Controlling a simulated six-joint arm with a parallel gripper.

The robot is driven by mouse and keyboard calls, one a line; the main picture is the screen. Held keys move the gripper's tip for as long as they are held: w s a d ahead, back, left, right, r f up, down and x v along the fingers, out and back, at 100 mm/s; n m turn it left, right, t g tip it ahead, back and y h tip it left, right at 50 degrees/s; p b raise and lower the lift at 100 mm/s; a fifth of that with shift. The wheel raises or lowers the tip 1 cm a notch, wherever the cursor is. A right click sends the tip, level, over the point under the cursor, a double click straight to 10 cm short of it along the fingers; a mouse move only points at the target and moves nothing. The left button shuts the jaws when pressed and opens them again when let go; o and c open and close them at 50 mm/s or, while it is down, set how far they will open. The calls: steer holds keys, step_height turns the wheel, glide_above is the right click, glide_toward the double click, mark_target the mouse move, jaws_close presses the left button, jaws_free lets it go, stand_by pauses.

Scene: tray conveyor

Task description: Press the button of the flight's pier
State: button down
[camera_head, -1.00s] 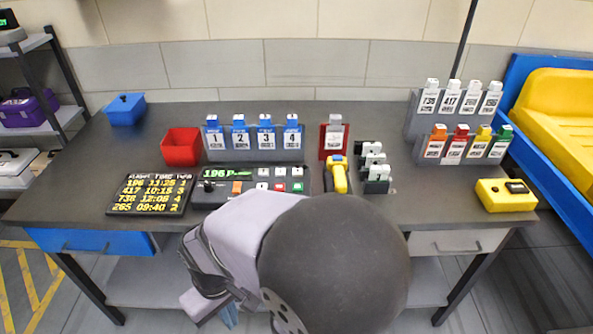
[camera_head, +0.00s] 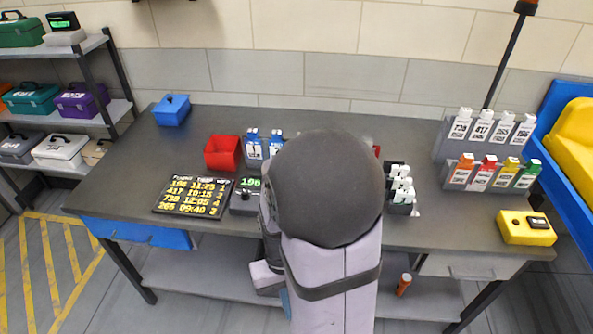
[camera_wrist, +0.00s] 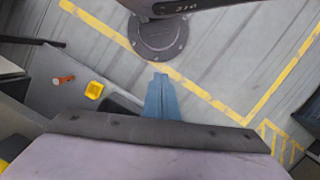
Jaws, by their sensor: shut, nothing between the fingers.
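The flight board (camera_head: 194,196) lies at the table's front left, with rows of flight, time and pier; its top row seems to read 196, 11:25, 1. The control panel (camera_head: 243,208) is right of it. Only its left end shows, with a green display starting "196"; my arm hides its buttons. Blue pier tags (camera_head: 254,146) stand behind, the rest hidden. In the wrist view my gripper (camera_wrist: 161,80) is shut and empty, its blue fingers over the floor, away from the panel. In the head view my arm mostly hides it.
A red bin (camera_head: 222,153) and blue box (camera_head: 171,110) stand at the back left. White-topped pieces (camera_head: 401,185) stand right of my arm. Tag racks (camera_head: 487,150) and a yellow box (camera_head: 527,228) are at the right. An orange object (camera_head: 404,284) lies on the lower shelf.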

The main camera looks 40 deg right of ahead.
steer(key=w+d+r+m+t+p, duration=0.3)
steer(key=w+d+m+t+p, duration=0.1)
steer(key=w+d+m, duration=0.4)
steer(key=w+d+r+m+t+h+p, duration=0.1)
steer(key=w+d+r+m+t+p, duration=0.2)
steer(key=w+d+m, duration=0.5)
steer(key=w+d+r+m+t+p, duration=0.4)
steer(key=w+d+m, duration=0.3)
steer(key=w+d, duration=0.3)
steer(key=w+r+p, duration=0.1)
steer(key=w, duration=0.2)
steer(key=shift+w+m+t, duration=0.3)
steer(key=shift+m, duration=0.1)
step_height(320, 180, down, 7)
steer(key=b, duration=0.5)
steer(key=shift+f+b, duration=0.85)
steer(key=shift+b, duration=0.1)
